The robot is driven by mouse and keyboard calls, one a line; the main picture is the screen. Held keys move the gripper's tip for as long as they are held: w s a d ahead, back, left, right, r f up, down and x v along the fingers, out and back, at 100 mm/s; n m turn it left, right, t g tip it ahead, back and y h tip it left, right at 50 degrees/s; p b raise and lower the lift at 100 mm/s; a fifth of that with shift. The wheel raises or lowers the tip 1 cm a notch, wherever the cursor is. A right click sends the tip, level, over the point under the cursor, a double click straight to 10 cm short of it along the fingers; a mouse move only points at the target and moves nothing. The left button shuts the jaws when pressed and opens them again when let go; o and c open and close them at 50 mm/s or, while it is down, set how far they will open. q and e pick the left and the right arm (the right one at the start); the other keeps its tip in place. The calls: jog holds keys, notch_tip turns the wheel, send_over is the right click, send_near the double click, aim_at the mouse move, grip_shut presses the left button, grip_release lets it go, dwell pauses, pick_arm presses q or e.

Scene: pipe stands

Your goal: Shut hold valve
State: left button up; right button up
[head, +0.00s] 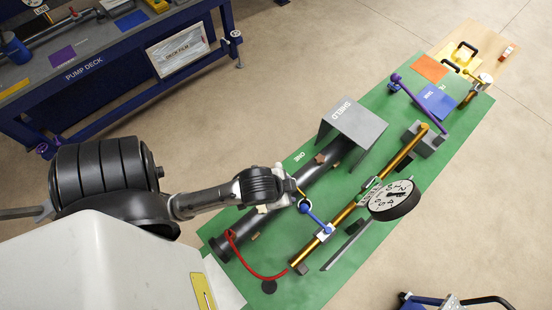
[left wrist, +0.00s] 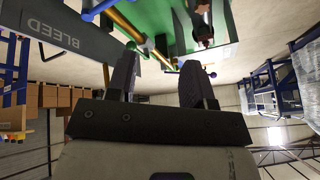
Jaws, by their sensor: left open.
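A blue lever (head: 316,218) sits by a brass pipe (head: 348,212) on the green mat. My left gripper (head: 296,197) is at the left end of this lever, partly hidden by my wrist. I cannot tell whether a finger touches the blue bar. No readable label marks the hold valve. My right gripper is not in view.
A round gauge (head: 392,199) stands right of the brass pipe. A grey shield (head: 357,124) covers part of the dark pipe (head: 325,172). A red curved bar (head: 250,266) lies nearer, and a purple lever (head: 416,104) farther off. A plate marked BLEED (left wrist: 38,38) shows in the wrist view.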

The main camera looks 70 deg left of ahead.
pick_arm(q)
jog(key=s, duration=0.1)
jog(key=s+d+g+p, duration=0.1)
jog(key=s, duration=0.1)
jog(key=shift+d+f+n+h, duration=0.2)
jog(key=shift+n+h, duration=0.1)
jog(key=shift+n, duration=0.1)
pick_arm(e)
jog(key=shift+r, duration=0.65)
pick_arm(q)
jog(key=shift+s, duration=0.1)
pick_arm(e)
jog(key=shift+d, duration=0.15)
pick_arm(q)
jog(key=shift+g, duration=0.6)
jog(key=s+p, duration=0.1)
jog(key=s, duration=0.1)
jog(key=s+d, duration=0.1)
jog(key=s, duration=0.1)
jog(key=shift+s+d+f+p, duration=0.15)
jog(key=shift+s+f+p, duration=0.05)
jog(key=shift+p, duration=0.2)
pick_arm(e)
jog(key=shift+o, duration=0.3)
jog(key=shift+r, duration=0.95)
pick_arm(q)
jog(key=shift+c, duration=0.2)
jog(key=shift+c, duration=0.2)
